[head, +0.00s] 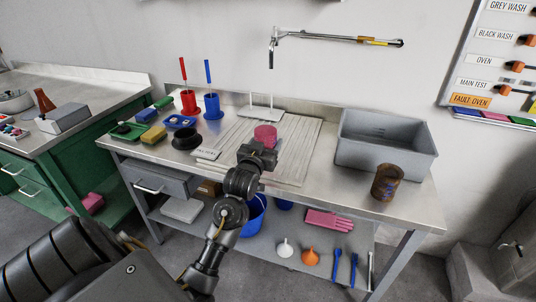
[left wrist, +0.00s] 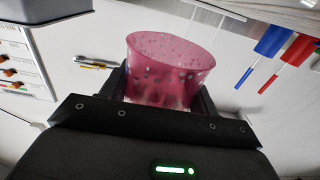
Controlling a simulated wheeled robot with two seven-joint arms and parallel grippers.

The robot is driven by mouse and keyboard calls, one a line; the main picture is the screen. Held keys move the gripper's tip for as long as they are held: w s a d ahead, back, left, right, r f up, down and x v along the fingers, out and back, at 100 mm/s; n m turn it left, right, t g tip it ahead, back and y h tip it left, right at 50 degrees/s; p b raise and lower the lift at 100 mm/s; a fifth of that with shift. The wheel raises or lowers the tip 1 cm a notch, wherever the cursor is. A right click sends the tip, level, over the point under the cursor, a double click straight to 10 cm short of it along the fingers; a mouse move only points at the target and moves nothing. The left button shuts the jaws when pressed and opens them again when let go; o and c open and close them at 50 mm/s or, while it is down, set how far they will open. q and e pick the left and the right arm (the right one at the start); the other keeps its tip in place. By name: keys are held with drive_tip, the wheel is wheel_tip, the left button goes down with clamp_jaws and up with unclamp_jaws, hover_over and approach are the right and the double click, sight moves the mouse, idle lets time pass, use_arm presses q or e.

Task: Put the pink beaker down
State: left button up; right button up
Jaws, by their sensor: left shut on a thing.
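The pink beaker (head: 265,131) is above the white ribbed draining mat (head: 297,160) on the steel bench. My left gripper (head: 258,150) is shut on it. In the left wrist view the beaker (left wrist: 168,68) sits between the two fingers of my left gripper (left wrist: 163,88), and droplets or specks cover its wall. The gripper hides the beaker's lower part in the head view, so I cannot tell whether its base touches the mat. My right gripper is not in view.
A grey basin (head: 385,145) and a brown jar (head: 387,183) stand to the right. A white rack (head: 261,110) stands behind the beaker. The mat's right part is clear.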

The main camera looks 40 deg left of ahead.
use_arm(q)
drive_tip(key=shift+w+a+f, duration=0.1)
drive_tip(key=shift+w+f, duration=0.45)
drive_tip(key=shift+f, duration=1.65)
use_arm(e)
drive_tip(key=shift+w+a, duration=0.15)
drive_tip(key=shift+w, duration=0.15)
use_arm(q)
drive_tip(key=shift+f, duration=0.1)
drive_tip(key=o, duration=0.7)
drive_tip(key=shift+f, duration=0.1)
drive_tip(key=o, duration=0.4)
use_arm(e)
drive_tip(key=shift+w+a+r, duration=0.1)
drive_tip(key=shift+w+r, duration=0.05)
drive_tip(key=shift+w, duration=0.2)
